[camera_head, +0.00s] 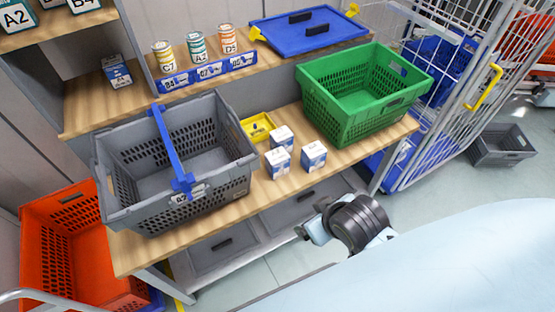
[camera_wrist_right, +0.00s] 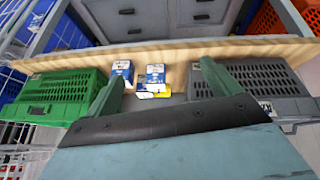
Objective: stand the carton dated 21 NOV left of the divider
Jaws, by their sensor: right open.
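Three small white-and-blue cartons stand on the wooden table: a back one (camera_head: 281,137), a front left one (camera_head: 277,162) and a front right one (camera_head: 313,156). Another dark blue and white carton (camera_head: 116,71) stands on the shelf at the left. No date is readable. A blue strip (camera_head: 169,150) crosses the grey basket (camera_head: 215,180); I cannot tell whether it is the divider. My right gripper (camera_head: 308,229) is in front of the table, apart from the cartons. In the right wrist view my right gripper (camera_wrist_right: 165,85) is open and empty, with two cartons (camera_wrist_right: 122,70) (camera_wrist_right: 155,74) beyond its fingers.
A green basket (camera_head: 345,125) stands right of the cartons. A yellow tray (camera_head: 258,127) lies behind them. An orange tote (camera_head: 65,235) stands at left, a wire cage (camera_head: 450,100) at right.

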